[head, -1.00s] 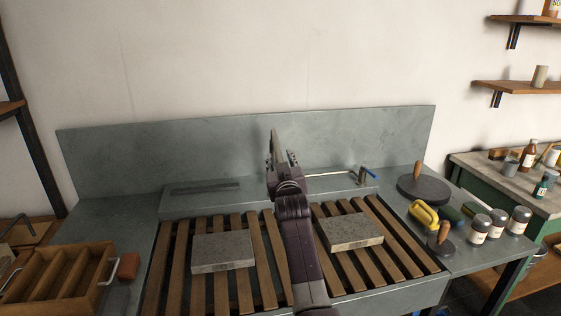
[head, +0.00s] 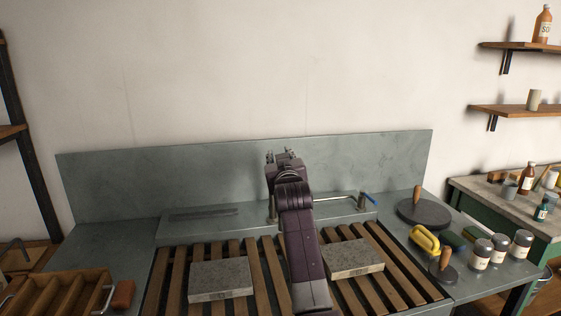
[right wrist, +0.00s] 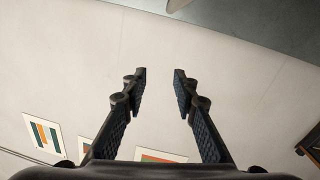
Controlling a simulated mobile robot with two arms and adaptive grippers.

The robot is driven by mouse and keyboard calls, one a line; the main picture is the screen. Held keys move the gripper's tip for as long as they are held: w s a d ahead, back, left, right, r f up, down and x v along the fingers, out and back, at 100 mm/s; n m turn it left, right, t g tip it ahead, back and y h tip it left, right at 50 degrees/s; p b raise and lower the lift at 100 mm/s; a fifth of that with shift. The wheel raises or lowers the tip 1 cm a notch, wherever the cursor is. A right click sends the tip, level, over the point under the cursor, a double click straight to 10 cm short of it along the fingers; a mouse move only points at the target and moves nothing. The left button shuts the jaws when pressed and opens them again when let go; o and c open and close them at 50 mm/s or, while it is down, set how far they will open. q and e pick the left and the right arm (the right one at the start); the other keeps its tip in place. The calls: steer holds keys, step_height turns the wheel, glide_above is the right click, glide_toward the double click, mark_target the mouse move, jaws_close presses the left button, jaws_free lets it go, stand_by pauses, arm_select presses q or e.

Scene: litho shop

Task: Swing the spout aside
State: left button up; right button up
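The spout (head: 335,197) is a thin metal tube above the grey ledge at the back of the sink. It runs leftward from an upright post with a blue lever (head: 369,198), passes behind my right arm, and its turned-down end (head: 272,213) shows just left of the arm. My right gripper (head: 281,154) is in front of the backsplash, higher in the picture than the spout and apart from it. The right wrist view shows its two fingers (right wrist: 160,72) spread, with nothing between them. My left gripper is out of view.
Two stone slabs (head: 220,278) (head: 354,259) lie on the wooden slats, either side of my right arm. A round dark disc (head: 424,214), a yellow-handled item (head: 424,240) and several jars (head: 481,253) stand at right. A wooden tray (head: 55,292) is at left.

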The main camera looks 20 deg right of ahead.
steer(key=s+d+f+m+b, duration=0.1)
steer(key=d+m, duration=0.1)
steer(key=s+d+f+m+b, duration=0.1)
steer(key=s+d+m, duration=0.1)
steer(key=d+m, duration=0.1)
steer(key=s+d+f+m+b, duration=0.1)
steer(key=d+f+m, duration=0.1)
steer(key=d+m, duration=0.1)
steer(key=shift+s+d, duration=0.1)
steer(key=shift+s, duration=0.3)
jaws_close()
steer(key=s+a+f+m+y+b, duration=0.1)
steer(key=s+f+m+y+b, duration=0.25)
steer(key=s+m, duration=0.35)
steer(key=w+a+f+p, duration=0.2)
steer(key=w+a+p, duration=0.2)
steer(key=w, duration=0.6)
steer(key=shift+w+a+y, duration=0.3)
steer(key=shift+y, duration=0.05)
